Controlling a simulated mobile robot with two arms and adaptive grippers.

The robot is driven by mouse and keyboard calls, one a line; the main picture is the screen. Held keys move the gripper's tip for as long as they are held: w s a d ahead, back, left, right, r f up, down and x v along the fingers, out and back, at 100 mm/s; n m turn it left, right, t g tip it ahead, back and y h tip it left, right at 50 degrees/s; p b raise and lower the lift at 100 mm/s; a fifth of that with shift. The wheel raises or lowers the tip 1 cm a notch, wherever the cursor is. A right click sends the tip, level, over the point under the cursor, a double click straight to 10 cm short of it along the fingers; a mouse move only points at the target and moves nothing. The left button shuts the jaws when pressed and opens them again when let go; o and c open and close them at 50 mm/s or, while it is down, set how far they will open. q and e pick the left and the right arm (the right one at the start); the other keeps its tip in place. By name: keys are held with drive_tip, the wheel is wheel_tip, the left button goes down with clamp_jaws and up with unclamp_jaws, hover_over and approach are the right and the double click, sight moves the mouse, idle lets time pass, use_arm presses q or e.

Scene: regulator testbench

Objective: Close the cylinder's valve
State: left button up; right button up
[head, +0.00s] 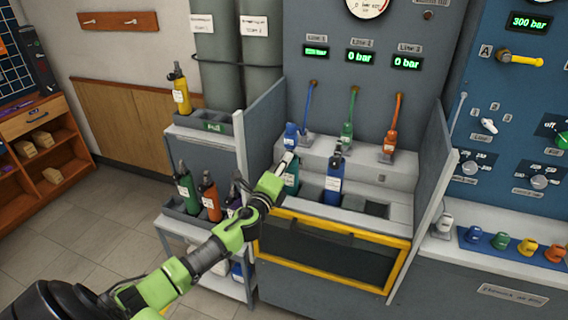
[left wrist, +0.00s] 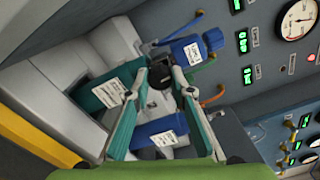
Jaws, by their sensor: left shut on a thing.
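A teal cylinder (head: 292,181) with a white label stands in the left slot of the testbench. It also shows in the left wrist view (left wrist: 97,92), partly hidden by a finger. My left gripper (head: 288,160) is at its top. In the left wrist view the two fingers of my left gripper (left wrist: 160,78) are on either side of a black valve part (left wrist: 160,72) at the cylinder's top, shut on it. A blue connector (head: 291,135) is just above and behind it, also in the left wrist view (left wrist: 191,48). My right gripper is not in view.
A blue cylinder (head: 334,182) stands in the slot to the right. Green (head: 348,130) and orange (head: 390,138) connectors hang behind. Grey side panels (head: 262,130) flank the bay, and a yellow-framed door (head: 330,252) is below. A shelf with several cylinders stands left.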

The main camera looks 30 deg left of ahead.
use_arm(q)
drive_tip(key=shift+f+m, duration=0.1)
drive_tip(key=shift+m, duration=0.3)
drive_tip(key=o, duration=1.1)
drive_tip(key=v, duration=1.2)
